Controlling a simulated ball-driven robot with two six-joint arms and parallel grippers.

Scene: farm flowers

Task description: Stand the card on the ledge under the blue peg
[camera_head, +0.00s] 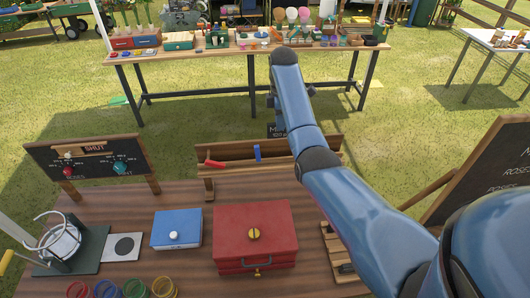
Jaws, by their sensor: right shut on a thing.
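A dark card with white lettering (276,131) shows just above the top edge of the wooden peg board, a little right of the blue peg (257,152). My right gripper (285,130) is shut on the card; the fingers and the card's right part are mostly hidden behind my blue right arm. The blue peg stands upright on the board. The ledge (235,168) runs along the board under the pegs, and the card appears higher than it. My left gripper is out of view.
A red peg or handle (214,163) is left of the blue one. A red box (255,233) and a blue box (177,228) stand in front of the board. A control panel (90,158) is at left, a chalkboard (498,170) at right. My arm crosses the board's right end.

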